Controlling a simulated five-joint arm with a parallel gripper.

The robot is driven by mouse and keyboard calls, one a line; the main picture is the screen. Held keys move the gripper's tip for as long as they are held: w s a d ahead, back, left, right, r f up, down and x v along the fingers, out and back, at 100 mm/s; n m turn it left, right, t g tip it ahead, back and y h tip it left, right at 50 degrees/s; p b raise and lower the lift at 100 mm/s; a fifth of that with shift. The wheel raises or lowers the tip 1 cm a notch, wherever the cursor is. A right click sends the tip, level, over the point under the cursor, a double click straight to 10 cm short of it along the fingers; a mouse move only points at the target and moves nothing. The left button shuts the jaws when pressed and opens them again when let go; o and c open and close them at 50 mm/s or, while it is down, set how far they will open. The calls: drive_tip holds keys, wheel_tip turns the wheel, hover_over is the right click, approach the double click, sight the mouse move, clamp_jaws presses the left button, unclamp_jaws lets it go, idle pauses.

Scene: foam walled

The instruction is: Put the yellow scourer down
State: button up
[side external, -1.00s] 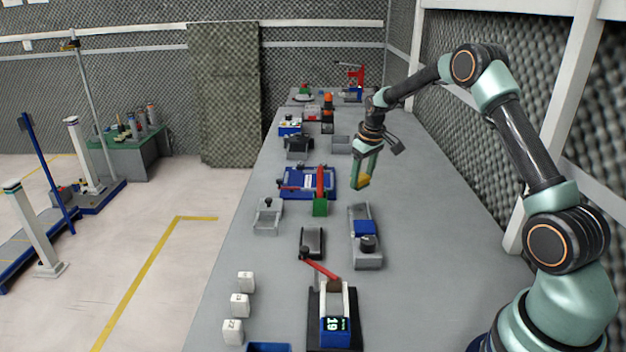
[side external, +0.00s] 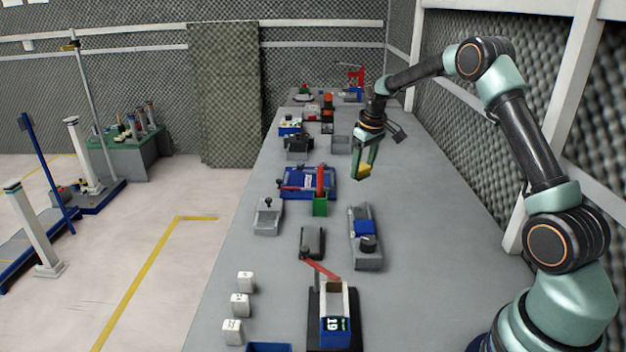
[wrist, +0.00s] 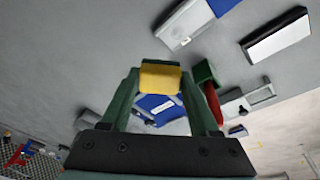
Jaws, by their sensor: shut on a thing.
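The yellow scourer (side external: 363,171) is a small yellow block held between the green fingertips of my gripper (side external: 361,174). In the side external view it hangs above the grey bench, to the right of the blue fixture. In the wrist view the yellow scourer (wrist: 160,76) sits between the tips of my gripper (wrist: 160,80), which are shut on it. The bench surface shows beyond it. How high it is above the bench is hard to tell.
Near the gripper are a blue fixture (side external: 297,184), a green block with a red lever (side external: 320,205) and a grey tray with a blue part (side external: 364,250). A grey box (side external: 340,145) stands farther back. The bench's right side (side external: 430,220) is clear.

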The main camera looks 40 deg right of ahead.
sight(362, 168)
drive_tip(key=w+d+r+v, duration=0.1)
drive_tip(key=w+v, duration=0.2)
drive_tip(key=v, duration=1.1)
drive_tip(key=w+a+n+y, duration=0.1)
drive_tip(key=w+a+n, duration=0.1)
drive_tip(key=a, duration=1.4)
drive_tip(key=w+a+n, duration=0.1)
drive_tip(key=w+a, duration=0.1)
drive_tip(key=a, duration=1.3)
wheel_tip(362, 168, down, 20)
drive_tip(key=shift+w, duration=0.1)
drive_tip(key=shift+f, duration=2.65)
drive_tip(key=shift+f, duration=0.15)
drive_tip(key=o, duration=1.3)
